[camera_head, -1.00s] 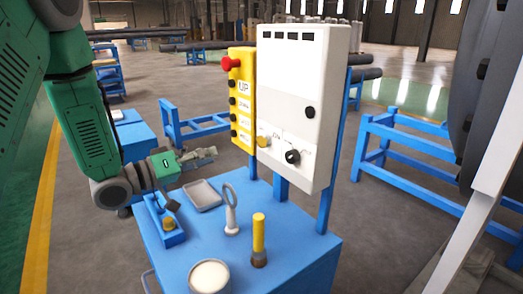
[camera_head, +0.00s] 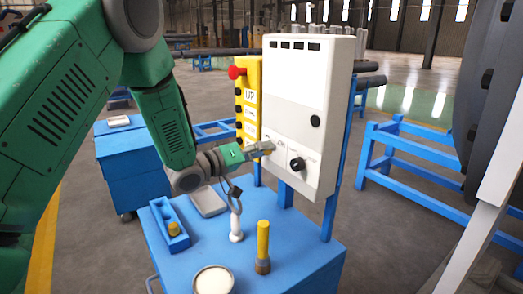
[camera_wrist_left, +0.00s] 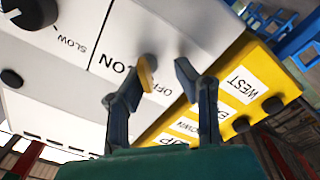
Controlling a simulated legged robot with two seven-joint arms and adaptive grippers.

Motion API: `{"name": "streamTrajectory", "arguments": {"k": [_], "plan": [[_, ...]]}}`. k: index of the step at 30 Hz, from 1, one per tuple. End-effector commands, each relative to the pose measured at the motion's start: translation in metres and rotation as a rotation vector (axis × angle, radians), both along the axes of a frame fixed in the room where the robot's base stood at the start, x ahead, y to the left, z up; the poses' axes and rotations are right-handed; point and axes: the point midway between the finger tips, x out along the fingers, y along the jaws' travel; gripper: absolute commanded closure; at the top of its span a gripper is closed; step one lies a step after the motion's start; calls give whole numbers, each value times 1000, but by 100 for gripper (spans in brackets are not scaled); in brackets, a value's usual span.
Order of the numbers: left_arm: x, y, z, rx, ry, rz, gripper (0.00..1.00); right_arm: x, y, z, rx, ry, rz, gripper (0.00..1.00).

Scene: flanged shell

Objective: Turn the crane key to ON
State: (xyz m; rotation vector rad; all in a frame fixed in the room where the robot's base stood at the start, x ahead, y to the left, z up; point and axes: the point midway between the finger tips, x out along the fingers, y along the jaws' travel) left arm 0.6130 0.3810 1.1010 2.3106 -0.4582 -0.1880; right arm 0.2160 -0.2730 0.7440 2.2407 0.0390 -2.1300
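The white control box (camera_head: 290,95) stands at the back of the blue cart. In the left wrist view, its panel (camera_wrist_left: 75,95) carries ON and OFF labels. A small yellow piece (camera_wrist_left: 146,72), apparently the crane key, shows at the left fingertip near these labels; its exact turn is unclear. My left gripper (camera_head: 268,149) is at the lower left of the panel and hides the key in the head view. In the wrist view the two fingers (camera_wrist_left: 165,70) are apart, with a gap between them. I cannot tell if either finger touches the key. My right gripper is out of view.
A black knob (camera_head: 297,164) is right of the gripper. A yellow button pendant (camera_head: 247,105) with a red button hangs at the box's left. The blue cart top (camera_head: 300,255) holds a yellow-handled tool (camera_head: 263,245), a ring-topped stand (camera_head: 236,225) and a white cup (camera_head: 213,281).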

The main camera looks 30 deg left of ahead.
Motion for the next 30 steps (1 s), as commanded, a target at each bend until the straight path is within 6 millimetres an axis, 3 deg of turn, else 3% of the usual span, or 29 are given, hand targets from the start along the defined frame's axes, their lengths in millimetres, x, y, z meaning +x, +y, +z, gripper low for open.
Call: {"name": "streamTrajectory", "arguments": {"k": [5, 7, 30], "plan": [[0, -4, 1, 3, -1, -4, 74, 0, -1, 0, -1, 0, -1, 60], [0, -3, 1, 1, 0, -4, 99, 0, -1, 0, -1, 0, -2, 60], [-1, 5, 2, 9, -14, 4, 100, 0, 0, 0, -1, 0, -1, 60]]}}
